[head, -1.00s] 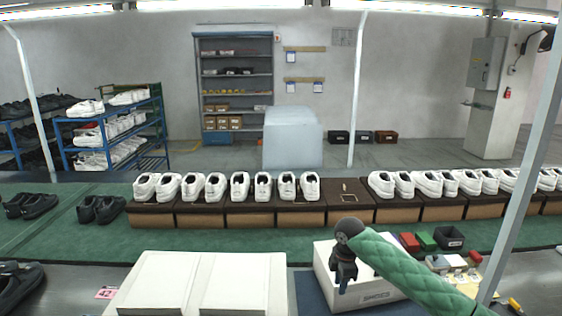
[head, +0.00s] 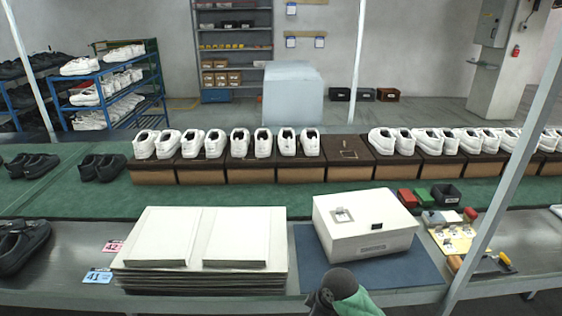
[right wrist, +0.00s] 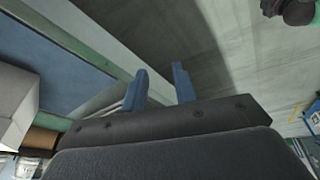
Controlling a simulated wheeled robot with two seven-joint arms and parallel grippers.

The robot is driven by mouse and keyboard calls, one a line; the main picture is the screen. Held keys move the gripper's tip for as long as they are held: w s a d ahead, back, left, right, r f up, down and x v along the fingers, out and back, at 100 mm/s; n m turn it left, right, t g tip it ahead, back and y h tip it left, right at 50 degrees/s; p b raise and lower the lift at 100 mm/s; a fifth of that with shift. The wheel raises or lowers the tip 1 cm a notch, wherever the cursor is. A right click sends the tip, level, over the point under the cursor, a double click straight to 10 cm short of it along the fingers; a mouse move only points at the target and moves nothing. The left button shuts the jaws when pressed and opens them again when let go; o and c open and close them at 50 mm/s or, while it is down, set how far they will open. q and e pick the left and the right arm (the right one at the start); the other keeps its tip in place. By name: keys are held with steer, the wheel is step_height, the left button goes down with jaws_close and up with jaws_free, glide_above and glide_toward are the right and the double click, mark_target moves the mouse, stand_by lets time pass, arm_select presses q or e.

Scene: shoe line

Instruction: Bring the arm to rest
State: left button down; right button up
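My right arm, with its green sleeve and dark joint, shows only at the bottom edge of the head view, in front of the bench; its gripper is out of that view. In the right wrist view, my right gripper (right wrist: 161,84) has two blue fingers standing apart with nothing between them. Grey floor lies behind them. My left arm and gripper are not in the head view. A closed white shoe box (head: 365,228) stands on a blue mat (head: 425,268), clear of my right arm.
Stacked white lids or panels (head: 200,280) lie left of the mat. A small black bin (head: 446,195) and a yellow board (head: 455,238) are to the right. A slanted metal post (head: 505,200) rises at the right. White shoes on brown boxes (head: 260,172) line the green conveyor.

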steer(key=s+d+m+h, duration=0.1)
steer(key=s+d+m, duration=0.3)
steer(key=s, duration=0.4)
steer(key=s+d+f+m+t+h, duration=0.1)
steer(key=s+d+m, duration=0.3)
steer(key=s, duration=0.5)
steer(key=s+d+m+h, duration=0.1)
steer(key=s+d+m, duration=0.25)
steer(key=s, duration=0.45)
steer(key=s+x, duration=0.1)
steer(key=x, duration=1.3)
steer(key=s+f, duration=0.3)
steer(key=f, duration=0.8)
steer(key=s+f+g, duration=0.1)
steer(key=s+f, duration=0.2)
steer(key=f, duration=0.9)
steer(key=s+a+f, duration=0.1)
steer(key=s+f, duration=0.2)
steer(key=f, duration=0.9)
steer(key=shift+f, duration=0.15)
steer(key=shift+a, duration=0.1)
